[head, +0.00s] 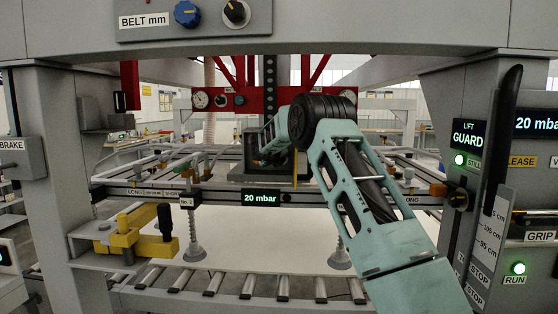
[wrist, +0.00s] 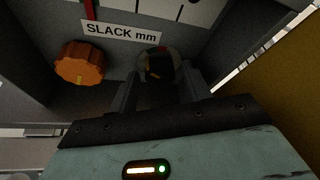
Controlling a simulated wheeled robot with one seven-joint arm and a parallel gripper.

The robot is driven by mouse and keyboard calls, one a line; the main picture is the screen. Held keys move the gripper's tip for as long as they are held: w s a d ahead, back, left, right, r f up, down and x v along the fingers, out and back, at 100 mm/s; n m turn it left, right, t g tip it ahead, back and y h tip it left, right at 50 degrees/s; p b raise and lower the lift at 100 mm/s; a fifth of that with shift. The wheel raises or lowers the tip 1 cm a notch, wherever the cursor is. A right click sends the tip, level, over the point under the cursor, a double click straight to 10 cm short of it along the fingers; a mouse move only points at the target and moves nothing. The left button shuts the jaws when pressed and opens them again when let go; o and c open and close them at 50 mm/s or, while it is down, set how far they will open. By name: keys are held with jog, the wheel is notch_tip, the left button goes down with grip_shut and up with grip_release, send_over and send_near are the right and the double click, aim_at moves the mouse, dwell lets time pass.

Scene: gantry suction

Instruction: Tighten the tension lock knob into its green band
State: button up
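In the wrist view a small round dark knob (wrist: 158,69) sits on a grey panel, with red and green marks on the ring around it. It appears to be the tension lock knob; its pointer is too dark to read. My gripper (wrist: 160,78) is open, with one finger on each side of this knob. I cannot tell whether the fingers touch it. In the head view my arm reaches forward over the gantry, and its links hide the gripper and the knob.
An orange knob (wrist: 79,64) stands left of my gripper, under the SLACK mm label (wrist: 121,32). A brown-yellow surface (wrist: 285,95) is close on the right. In the head view a red panel (head: 226,100) with gauges stands behind, and a yellow clamp (head: 130,238) is at the left.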

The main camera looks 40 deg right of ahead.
jog(key=shift+o, duration=0.3)
jog(key=b+v, duration=0.6)
jog(key=v, duration=1.1)
jog(key=shift+a+b, duration=0.15)
jog(key=shift+b, duration=0.15)
jog(key=shift+r, duration=0.1)
